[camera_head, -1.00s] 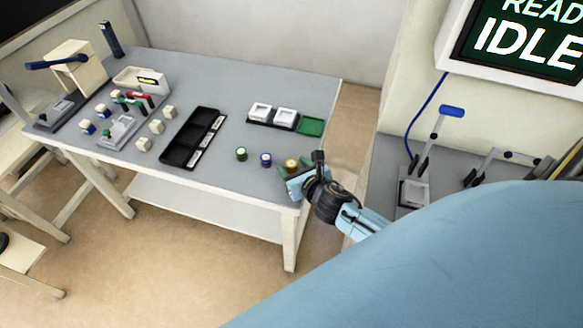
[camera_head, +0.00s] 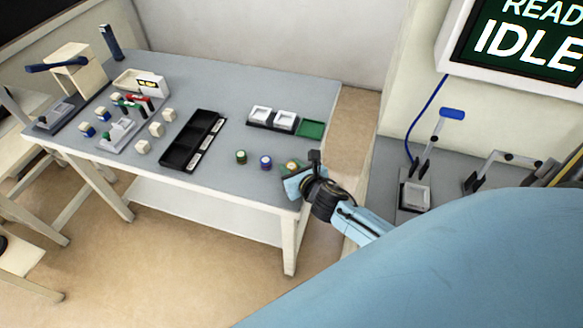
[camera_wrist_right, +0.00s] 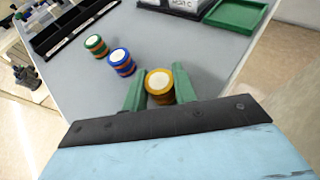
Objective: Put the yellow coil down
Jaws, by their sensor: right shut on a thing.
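The yellow coil (camera_wrist_right: 160,86), with a white top, is between the green fingers of my right gripper (camera_wrist_right: 160,92) in the right wrist view. The fingers are shut on its sides. In the head view the coil (camera_head: 292,166) is at the table's front right corner, partly hidden by my right gripper (camera_head: 293,175). It looks upright and at or just above the table top; I cannot tell whether it touches. A blue coil (camera_head: 266,162) and a green coil (camera_head: 241,157) stand in a row to its left. My left gripper is not in view.
A black compartment tray (camera_head: 219,124) lies left of the coils. A black holder with two white blocks (camera_head: 272,115) and a green tray (camera_head: 311,128) lie behind them. The grey table (camera_head: 225,185) ends just right of my gripper. A screen (camera_head: 525,40) reads IDLE.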

